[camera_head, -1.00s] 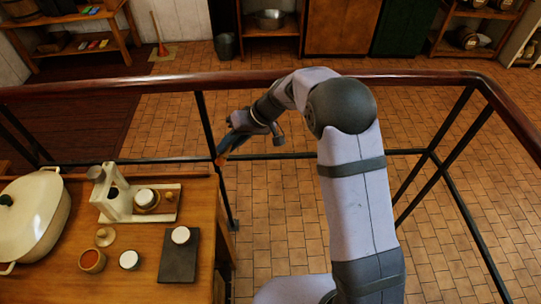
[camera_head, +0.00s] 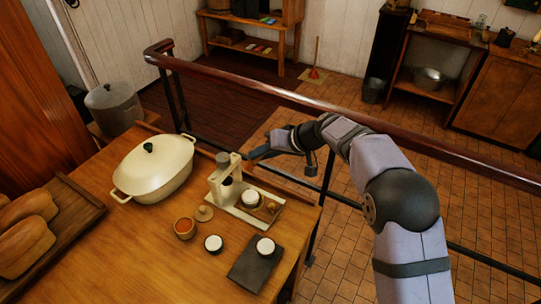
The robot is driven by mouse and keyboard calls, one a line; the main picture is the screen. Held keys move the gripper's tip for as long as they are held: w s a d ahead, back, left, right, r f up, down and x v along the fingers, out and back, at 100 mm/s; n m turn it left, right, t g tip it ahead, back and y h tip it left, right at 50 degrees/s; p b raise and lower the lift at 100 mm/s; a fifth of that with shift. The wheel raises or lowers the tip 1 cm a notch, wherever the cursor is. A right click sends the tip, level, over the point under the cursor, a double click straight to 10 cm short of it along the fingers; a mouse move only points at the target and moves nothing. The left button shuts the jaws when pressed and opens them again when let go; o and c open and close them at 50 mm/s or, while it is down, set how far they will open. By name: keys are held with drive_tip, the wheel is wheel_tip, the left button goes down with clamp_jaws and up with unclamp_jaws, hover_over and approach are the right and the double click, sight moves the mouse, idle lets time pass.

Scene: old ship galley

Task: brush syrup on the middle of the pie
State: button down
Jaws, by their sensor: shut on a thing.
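My gripper (camera_head: 268,152) is beyond the table's far right corner, close to the railing, pointing left. It is shut on a slim dark thing (camera_head: 255,154), too small to identify clearly. A small brown pot (camera_head: 185,228) with orange-red contents, perhaps the syrup, stands on the table. Small round white-topped things are on the table (camera_head: 213,243), on a dark slab (camera_head: 250,272) and on the base of a cream stand (camera_head: 221,186). The one on the slab (camera_head: 265,246) and the one on the stand (camera_head: 250,198) could be pies; I cannot tell which is the pie.
A tan lid (camera_head: 204,213) lies beside the pot. A large cream casserole (camera_head: 155,170) stands left of the stand. Loaves (camera_head: 25,245) lie on a wooden tray at the left. A dark red railing (camera_head: 330,106) runs behind the table. Bare tabletop (camera_head: 125,240) shows in front.

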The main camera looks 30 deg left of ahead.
drive_tip(key=shift+f+b, duration=1)
drive_tip(key=shift+f, duration=1.5)
drive_tip(key=shift+b, duration=1.45)
